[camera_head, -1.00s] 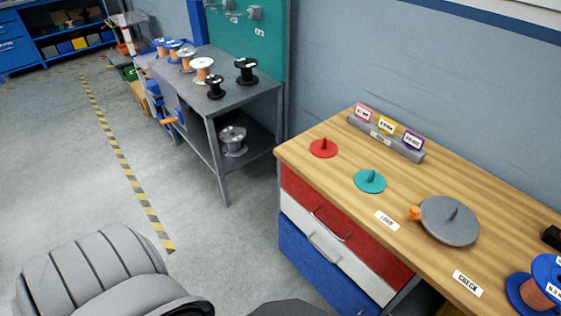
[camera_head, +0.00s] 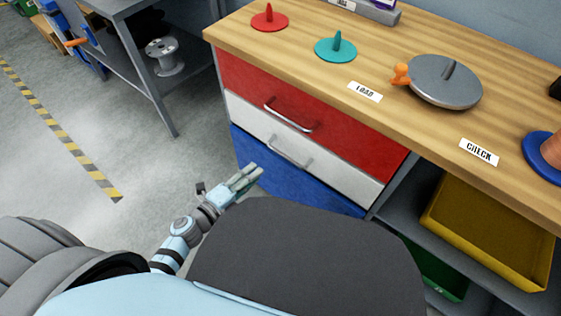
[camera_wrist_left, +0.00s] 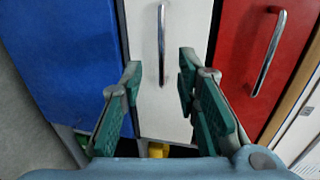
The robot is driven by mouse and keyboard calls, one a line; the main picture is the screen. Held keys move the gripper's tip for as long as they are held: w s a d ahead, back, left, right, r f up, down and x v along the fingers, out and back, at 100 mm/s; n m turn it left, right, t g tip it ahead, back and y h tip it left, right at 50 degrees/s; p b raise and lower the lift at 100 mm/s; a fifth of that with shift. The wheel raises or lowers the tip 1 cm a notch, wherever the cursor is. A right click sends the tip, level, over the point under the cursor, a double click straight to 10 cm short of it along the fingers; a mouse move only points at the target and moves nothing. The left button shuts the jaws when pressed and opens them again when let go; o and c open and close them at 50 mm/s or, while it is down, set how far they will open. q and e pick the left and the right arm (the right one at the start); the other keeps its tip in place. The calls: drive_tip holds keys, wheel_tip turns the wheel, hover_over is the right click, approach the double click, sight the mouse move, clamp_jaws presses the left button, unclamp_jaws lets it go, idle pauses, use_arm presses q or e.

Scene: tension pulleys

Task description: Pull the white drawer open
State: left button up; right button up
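The white drawer (camera_head: 338,166) is the middle one of the workbench's stack, between a red drawer above and a blue drawer below. It looks closed. Its metal bar handle (camera_head: 290,152) shows on its front. My left gripper (camera_head: 247,178) is in front of the drawers, left of and below the handle. In the left wrist view, my left gripper (camera_wrist_left: 158,95) is open and empty with green-padded fingers. The white drawer (camera_wrist_left: 180,105) and its handle (camera_wrist_left: 162,45) lie between and beyond the fingers, apart from them. My right gripper is not in view.
The red drawer (camera_head: 345,118) has a similar handle, and the blue drawer (camera_head: 270,170) sits lowest. The wooden benchtop (camera_head: 310,75) holds a grey disc (camera_head: 445,82) and red and teal pegged discs. A yellow bin (camera_head: 485,235) stands on a shelf at right.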

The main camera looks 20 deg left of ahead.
sight(280, 152)
use_arm(q)
drive_tip(key=b+x, duration=0.3)
drive_tip(key=x, duration=1)
drive_tip(key=shift+r, duration=0.15)
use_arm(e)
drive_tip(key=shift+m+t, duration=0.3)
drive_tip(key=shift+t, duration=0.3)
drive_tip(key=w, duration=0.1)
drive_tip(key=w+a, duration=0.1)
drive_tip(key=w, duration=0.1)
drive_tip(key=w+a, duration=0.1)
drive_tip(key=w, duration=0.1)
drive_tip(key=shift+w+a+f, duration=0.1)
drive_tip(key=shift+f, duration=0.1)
use_arm(q)
clamp_jaws()
